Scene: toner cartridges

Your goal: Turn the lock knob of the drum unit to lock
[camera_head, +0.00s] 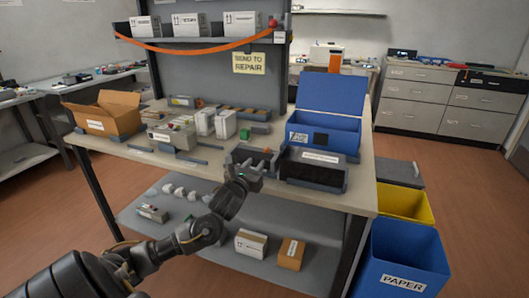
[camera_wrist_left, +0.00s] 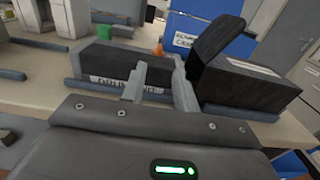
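The drum unit (camera_head: 243,154) is a dark grey box near the table's front edge, and it also shows in the left wrist view (camera_wrist_left: 100,60) with a white label, partly hidden by a finger. Its lock knob looks to be the small orange piece (camera_wrist_left: 158,49) at its right end; it also shows in the head view (camera_head: 267,150). The knob's exact angle is too small to tell. My left gripper (camera_head: 246,172) is in front of the drum unit. In the left wrist view its fingers (camera_wrist_left: 160,72) stand apart with nothing between them. My right gripper is not in view.
A black cartridge (camera_head: 312,168) with a white label stands right of the drum unit. An open blue box (camera_head: 325,130) is behind it. A green block (camera_head: 245,134), white boxes (camera_head: 225,124) and an open cardboard box (camera_head: 105,115) stand farther left. Bins (camera_head: 400,255) stand at the right.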

